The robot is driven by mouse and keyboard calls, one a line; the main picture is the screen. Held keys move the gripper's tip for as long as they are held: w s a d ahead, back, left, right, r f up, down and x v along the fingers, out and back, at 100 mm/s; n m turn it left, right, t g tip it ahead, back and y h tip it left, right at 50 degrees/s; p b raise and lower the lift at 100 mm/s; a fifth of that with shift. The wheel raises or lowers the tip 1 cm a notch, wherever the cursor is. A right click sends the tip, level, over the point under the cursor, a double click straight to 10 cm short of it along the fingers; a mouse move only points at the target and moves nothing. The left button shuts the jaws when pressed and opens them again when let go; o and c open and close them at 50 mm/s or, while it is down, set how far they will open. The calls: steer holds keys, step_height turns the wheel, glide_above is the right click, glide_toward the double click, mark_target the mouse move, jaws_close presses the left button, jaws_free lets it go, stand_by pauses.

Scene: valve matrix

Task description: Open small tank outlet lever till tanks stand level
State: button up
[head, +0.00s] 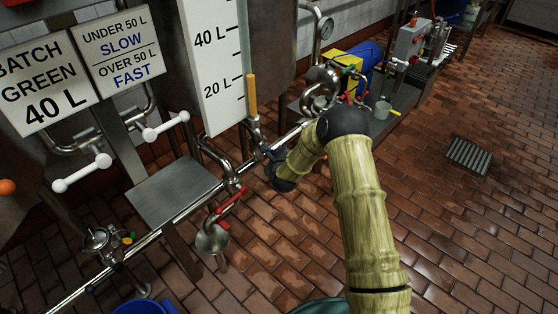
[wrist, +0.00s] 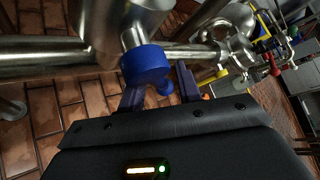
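A blue lever or knob (wrist: 146,66) sits on a steel pipe fitting in the wrist view, with a small blue rounded end below it. My gripper (wrist: 160,88) has its two fingers apart, one on each side of this blue part; I cannot tell whether they touch it. In the head view my gripper (head: 272,160) is at the pipe below the level gauge (head: 215,55), and it hides the lever there. The gauge is marked 20 L and 40 L; an orange column (head: 252,95) stands beside it near the 20 L mark. No label naming the tank outlet is readable.
Red-handled valves (head: 230,200) stand left of my gripper, near a grey platform (head: 172,190). White bar handles (head: 82,173) are further left. A sign (head: 40,82) reads "BATCH GREEN 40 L". A blue pump (head: 369,62) stands behind. The brick floor at right is clear around a drain (head: 468,156).

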steer(key=p+v, duration=0.5)
steer(key=v, duration=1.2)
steer(key=shift+r, duration=0.15)
steer(key=shift+s, duration=0.1)
steer(key=shift+c, duration=0.4)
steer(key=c, duration=0.4)
steer(key=shift+d+r+n+p, duration=0.1)
steer(key=shift+r+n+p, duration=0.2)
steer(key=shift+n, duration=0.1)
jaws_close()
steer(key=s+d+r+n+g+p, duration=0.1)
steer(key=s+d+r+n+g, duration=0.4)
steer(key=s+n, duration=0.5)
steer(key=s+d+r+n+g+h+p, duration=0.1)
steer(key=s+d+r+n+g, duration=0.4)
steer(key=s+d+r+n, duration=0.4)
step_height(320, 180, up, 4)
steer(key=s+n, duration=0.2)
steer(key=n, duration=0.3)
steer(key=shift+s+f+g+h+p, duration=0.2)
steer(key=shift+f+g+h+p, duration=0.1)
steer(key=shift+p, duration=0.1)
